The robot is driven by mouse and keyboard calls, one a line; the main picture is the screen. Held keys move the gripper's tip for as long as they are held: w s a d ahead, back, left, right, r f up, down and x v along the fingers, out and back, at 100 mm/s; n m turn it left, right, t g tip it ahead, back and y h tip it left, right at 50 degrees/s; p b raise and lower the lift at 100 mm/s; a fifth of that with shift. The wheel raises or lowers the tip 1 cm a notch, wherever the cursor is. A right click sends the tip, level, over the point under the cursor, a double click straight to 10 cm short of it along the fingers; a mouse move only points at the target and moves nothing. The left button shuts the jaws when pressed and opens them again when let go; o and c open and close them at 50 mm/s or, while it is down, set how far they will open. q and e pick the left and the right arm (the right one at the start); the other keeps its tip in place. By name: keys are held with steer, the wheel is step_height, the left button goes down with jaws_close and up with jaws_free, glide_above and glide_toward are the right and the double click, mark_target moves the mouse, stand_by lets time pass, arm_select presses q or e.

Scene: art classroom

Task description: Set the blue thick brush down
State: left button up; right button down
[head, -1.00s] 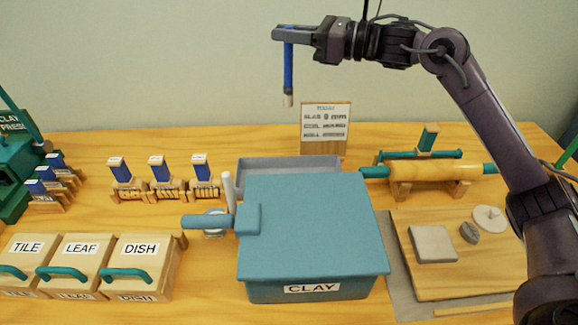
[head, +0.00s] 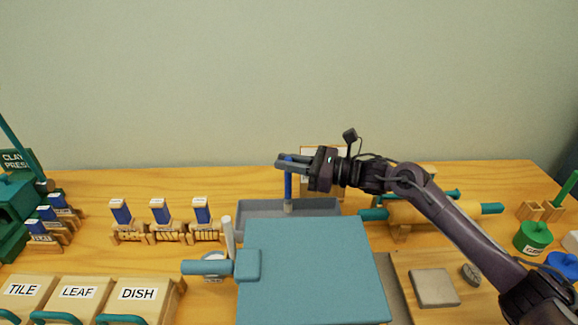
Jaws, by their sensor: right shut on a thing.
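The blue thick brush (head: 288,185) hangs upright, its pale tip down. My right gripper (head: 286,163) is shut on its upper end. The brush tip is over or in the grey tray (head: 252,210) behind the clay box; I cannot tell whether it touches the tray's bottom. My left gripper does not show.
The blue clay box (head: 312,268) stands just in front of the tray. A rolling pin (head: 430,212) lies to the right, under my right arm. The sign (head: 320,152) behind is partly hidden.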

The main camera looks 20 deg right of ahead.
steer(key=shift+f, duration=0.75)
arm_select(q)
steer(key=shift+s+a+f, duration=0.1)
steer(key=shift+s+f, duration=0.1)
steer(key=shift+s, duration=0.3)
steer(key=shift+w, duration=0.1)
